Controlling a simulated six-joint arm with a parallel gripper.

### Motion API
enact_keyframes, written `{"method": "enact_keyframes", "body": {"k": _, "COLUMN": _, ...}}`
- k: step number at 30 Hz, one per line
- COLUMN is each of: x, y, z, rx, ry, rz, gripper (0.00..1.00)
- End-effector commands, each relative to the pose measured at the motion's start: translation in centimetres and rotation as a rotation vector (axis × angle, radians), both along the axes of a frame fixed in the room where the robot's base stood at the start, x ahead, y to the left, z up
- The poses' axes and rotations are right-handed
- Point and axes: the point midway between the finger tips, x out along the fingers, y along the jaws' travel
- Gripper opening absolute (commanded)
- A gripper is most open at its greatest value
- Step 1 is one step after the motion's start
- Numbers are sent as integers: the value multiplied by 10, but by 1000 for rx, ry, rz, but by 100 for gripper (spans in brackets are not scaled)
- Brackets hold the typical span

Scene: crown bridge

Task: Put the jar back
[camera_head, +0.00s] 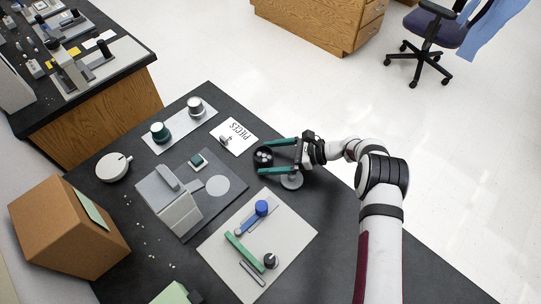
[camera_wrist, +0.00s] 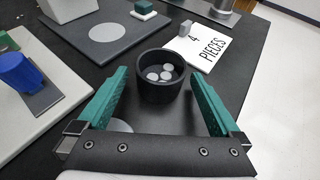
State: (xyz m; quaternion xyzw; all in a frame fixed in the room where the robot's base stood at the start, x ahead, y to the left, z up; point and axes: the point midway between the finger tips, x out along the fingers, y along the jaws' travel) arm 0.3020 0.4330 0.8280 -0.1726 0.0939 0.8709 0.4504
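A black round open-topped jar (camera_head: 263,160) stands on the dark table with several whitish pieces inside. It also shows in the wrist view (camera_wrist: 161,92). My gripper (camera_head: 261,157) is open, its two green fingers on either side of the jar. In the wrist view the fingertips (camera_wrist: 160,80) reach alongside the jar, with a narrow gap on both sides. A grey disc (camera_head: 291,181) lies on the table beneath my gripper, partly hidden by it.
A white card reading "4 PIECES" (camera_head: 238,134) with a small grey object on it lies behind the jar. A pale tray (camera_head: 180,128) holds a green and a metallic container. A grey device (camera_head: 168,200), a pale board with tools (camera_head: 217,247), a white pot (camera_head: 112,167) and a cardboard box (camera_head: 65,225) stand leftward.

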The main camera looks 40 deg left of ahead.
Motion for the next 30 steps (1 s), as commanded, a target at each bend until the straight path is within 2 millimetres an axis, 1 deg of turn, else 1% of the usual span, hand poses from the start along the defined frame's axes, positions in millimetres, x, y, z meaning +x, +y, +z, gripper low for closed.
{"method": "enact_keyframes", "body": {"k": 4, "x": 0, "y": 0, "z": 0, "rx": 0, "ry": 0, "rz": 0, "gripper": 100}}
{"method": "enact_keyframes", "body": {"k": 6, "x": 0, "y": 0, "z": 4, "rx": 1, "ry": -1, "rz": -1, "gripper": 100}}
{"method": "enact_keyframes", "body": {"k": 7, "x": 3, "y": -3, "z": 5, "rx": 1, "ry": -1, "rz": -1, "gripper": 100}}
{"method": "enact_keyframes", "body": {"k": 8, "x": 6, "y": -7, "z": 7, "rx": 1, "ry": -2, "rz": -2, "gripper": 100}}
{"method": "enact_keyframes", "body": {"k": 15, "x": 42, "y": -58, "z": 33, "rx": 0, "ry": -2, "rz": -4, "gripper": 100}}
{"method": "enact_keyframes", "body": {"k": 18, "x": 54, "y": -75, "z": 41, "rx": 1, "ry": -3, "rz": -3, "gripper": 100}}
{"method": "enact_keyframes", "body": {"k": 22, "x": 63, "y": -88, "z": 48, "rx": 1, "ry": -1, "rz": -1, "gripper": 100}}
{"method": "enact_keyframes", "body": {"k": 27, "x": 65, "y": -92, "z": 51, "rx": -1, "ry": -5, "rz": 0, "gripper": 100}}
{"method": "enact_keyframes", "body": {"k": 29, "x": 67, "y": -98, "z": 63, "rx": -11, "ry": -30, "rz": 6, "gripper": 100}}
{"method": "enact_keyframes", "body": {"k": 30, "x": 69, "y": -106, "z": 77, "rx": -24, "ry": -62, "rz": 14, "gripper": 100}}
